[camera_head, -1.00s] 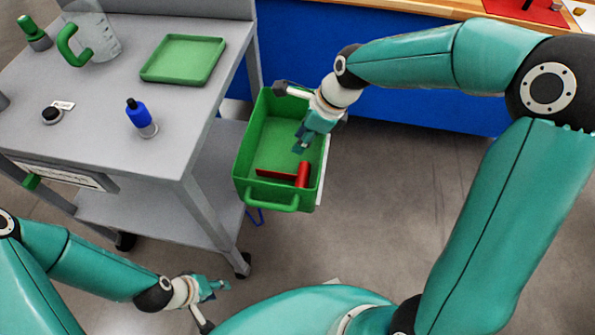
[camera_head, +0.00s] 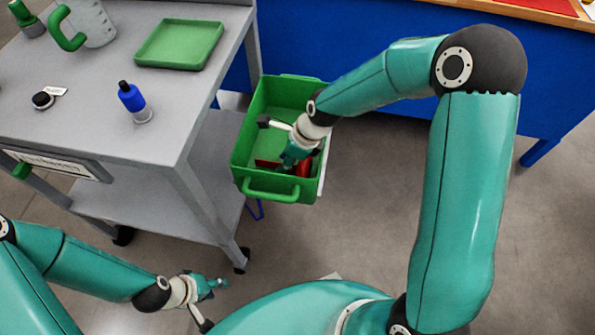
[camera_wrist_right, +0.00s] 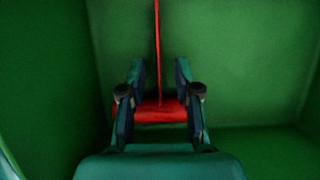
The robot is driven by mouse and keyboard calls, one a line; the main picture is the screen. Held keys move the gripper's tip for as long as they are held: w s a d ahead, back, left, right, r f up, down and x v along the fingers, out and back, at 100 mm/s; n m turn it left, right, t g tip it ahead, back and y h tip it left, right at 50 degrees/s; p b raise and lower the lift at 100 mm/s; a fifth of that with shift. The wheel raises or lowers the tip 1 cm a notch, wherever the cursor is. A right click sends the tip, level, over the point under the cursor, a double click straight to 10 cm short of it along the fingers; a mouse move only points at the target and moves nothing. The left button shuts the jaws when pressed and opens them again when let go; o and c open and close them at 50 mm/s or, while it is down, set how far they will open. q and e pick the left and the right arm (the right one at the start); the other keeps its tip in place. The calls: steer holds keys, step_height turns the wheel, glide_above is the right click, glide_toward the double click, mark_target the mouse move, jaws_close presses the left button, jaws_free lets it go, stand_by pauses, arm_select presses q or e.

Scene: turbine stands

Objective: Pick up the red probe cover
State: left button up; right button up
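The red probe cover (camera_head: 304,168) lies in the green bin (camera_head: 237,166), near its front end, partly hidden by my right gripper. In the right wrist view the red cover (camera_wrist_right: 160,113) lies crosswise between the fingers, with a thin red strip running away from it. My right gripper (camera_head: 286,163) reaches down into the bin. In the right wrist view its fingers (camera_wrist_right: 158,92) are apart, one on each side of the middle of the red part; I cannot tell whether they touch it. My left gripper (camera_head: 219,284) is low at the lower left, away from the bin; its finger opening is too small to tell.
A grey cart (camera_head: 85,140) stands left of the bin, carrying a green tray (camera_head: 150,62), a blue bottle (camera_head: 131,97), a jug (camera_head: 92,24) and a small black-topped item (camera_head: 42,100). A blue bench (camera_head: 400,60) is behind. The floor (camera_head: 360,210) to the right is clear.

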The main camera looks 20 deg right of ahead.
steer(key=shift+x, duration=1)
steer(key=shift+r, duration=0.1)
jaws_close()
step_height(320, 180, up, 20)
steer(key=p, duration=0.4)
stand_by(0.6)
